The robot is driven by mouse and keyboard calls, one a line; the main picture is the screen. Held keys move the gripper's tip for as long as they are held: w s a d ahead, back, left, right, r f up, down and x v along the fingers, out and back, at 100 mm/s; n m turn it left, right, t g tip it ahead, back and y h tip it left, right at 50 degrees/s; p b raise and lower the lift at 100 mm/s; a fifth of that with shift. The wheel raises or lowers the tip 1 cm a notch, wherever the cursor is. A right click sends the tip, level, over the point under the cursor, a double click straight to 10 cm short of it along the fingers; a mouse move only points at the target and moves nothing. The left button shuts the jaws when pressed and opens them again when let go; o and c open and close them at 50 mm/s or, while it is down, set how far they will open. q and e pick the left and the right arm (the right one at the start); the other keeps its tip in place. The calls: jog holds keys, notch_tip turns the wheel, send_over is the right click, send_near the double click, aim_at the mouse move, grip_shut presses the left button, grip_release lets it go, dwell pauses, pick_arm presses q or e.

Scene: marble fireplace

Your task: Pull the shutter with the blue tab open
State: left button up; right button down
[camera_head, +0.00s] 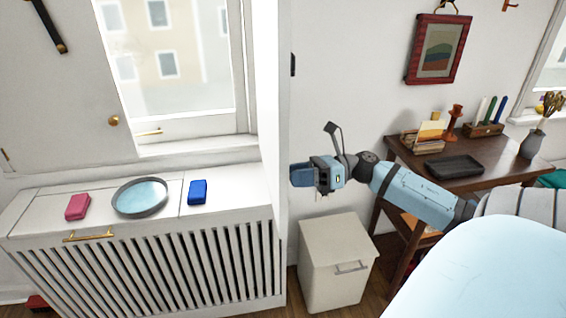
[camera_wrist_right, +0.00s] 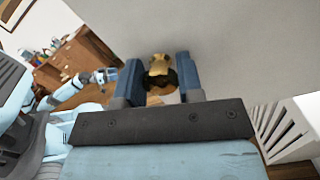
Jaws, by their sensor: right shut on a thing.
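A white shutter panel (camera_head: 272,120) stands out from the right side of the window and shows nearly edge-on in the head view. My right gripper (camera_head: 301,176) is on its right side. In the right wrist view, the gripper (camera_wrist_right: 159,78) has its two blue fingers on either side of a brass knob (camera_wrist_right: 159,66) on the pale panel (camera_wrist_right: 235,45), shut on it. A blue tab (camera_head: 197,191) lies on the sill (camera_head: 175,222) at the right. A pink tab (camera_head: 77,206) lies at the left, below the other shutter (camera_head: 60,95). My left gripper is not in view.
A round dish (camera_head: 139,197) sits between the tabs on the slatted cabinet (camera_head: 170,270). A white bin (camera_head: 337,262) stands on the floor below my right arm. A wooden desk (camera_head: 510,157) with a dark tray (camera_head: 453,167) stands behind the arm at right.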

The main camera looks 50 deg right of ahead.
jog(key=shift+s+d, duration=0.35)
jog(key=shift+d, duration=0.15)
jog(key=c, duration=0.8)
grip_release()
jog(key=shift+o, duration=0.2)
jog(key=v, duration=1.3)
jog(key=shift+d, duration=0.45)
